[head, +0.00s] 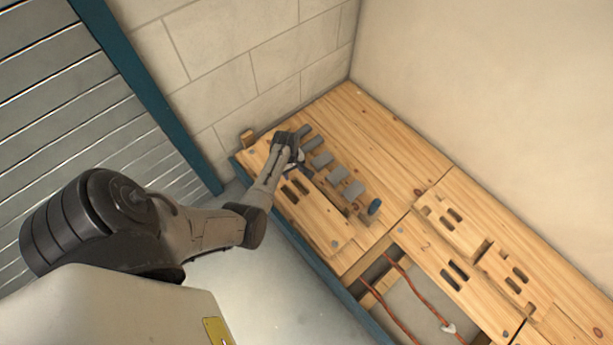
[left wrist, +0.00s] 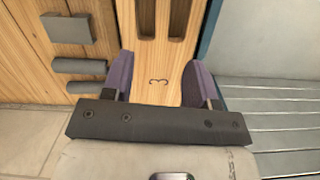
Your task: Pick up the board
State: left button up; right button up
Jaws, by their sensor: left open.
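A wooden board (head: 318,217) with two slots lies along the front-left part of the wooden floor or deck. In the left wrist view the end of this board (left wrist: 168,92) bears the number 3, with the two slots beyond it. My left gripper (head: 289,157) is at the board's far-left end. In the left wrist view its two purple fingers (left wrist: 160,82) stand apart, one on each side of the numbered end. They look open, and I cannot tell whether they touch the board. My right gripper is not in view.
Grey cylinders and blocks (head: 353,189) and a blue round piece (head: 375,207) lie in a row beside the board. Other slotted boards (head: 447,224) lie to the right. An open gap shows orange pipes (head: 403,318). A block wall (head: 235,45) stands behind.

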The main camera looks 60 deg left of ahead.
pick_arm(q)
jog(key=s+n, duration=0.1)
jog(key=s, duration=0.1)
jog(key=b, duration=0.5)
send_over(295, 190)
jog(key=shift+n, duration=0.3)
jog(key=f, duration=0.8)
jog(key=shift+s+a, duration=0.25)
jog(key=shift+a, duration=0.15)
jog(key=shift+f+b, duration=0.25)
jog(key=shift+b, duration=0.1)
jog(key=shift+w+f, duration=0.2)
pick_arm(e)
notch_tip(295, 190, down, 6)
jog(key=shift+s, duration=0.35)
pick_arm(q)
jog(key=f+b, duration=0.5)
jog(key=shift+w+d, duration=0.1)
jog(key=shift+d, duration=0.25)
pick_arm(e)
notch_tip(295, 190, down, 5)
pick_arm(q)
jog(key=shift+c, duration=0.4)
